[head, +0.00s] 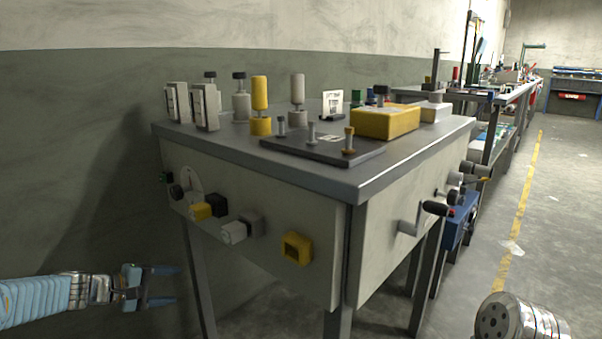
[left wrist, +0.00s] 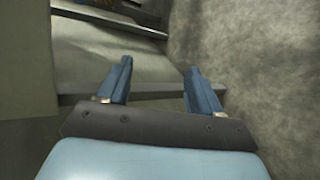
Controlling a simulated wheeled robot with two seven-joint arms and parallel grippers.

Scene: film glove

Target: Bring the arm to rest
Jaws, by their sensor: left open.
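My left arm (head: 35,300) comes in low from the left in the head view, in a light blue sleeve. Its gripper (head: 172,285) is open and empty, its fingers pointing right, in front of the wall and left of the workbench's near leg. In the left wrist view the two blue fingers of the gripper (left wrist: 158,88) stand apart with nothing between them. A round metal part (head: 510,318), seemingly mine, shows at the bottom right of the head view; no right gripper fingers show.
A grey workbench (head: 340,188) fills the middle, with a yellow box (head: 385,122), a dark plate and several knobs on top. A yellow square socket (head: 297,248) and a crank (head: 435,208) stick out from its sides. Open floor (head: 560,220) lies at right.

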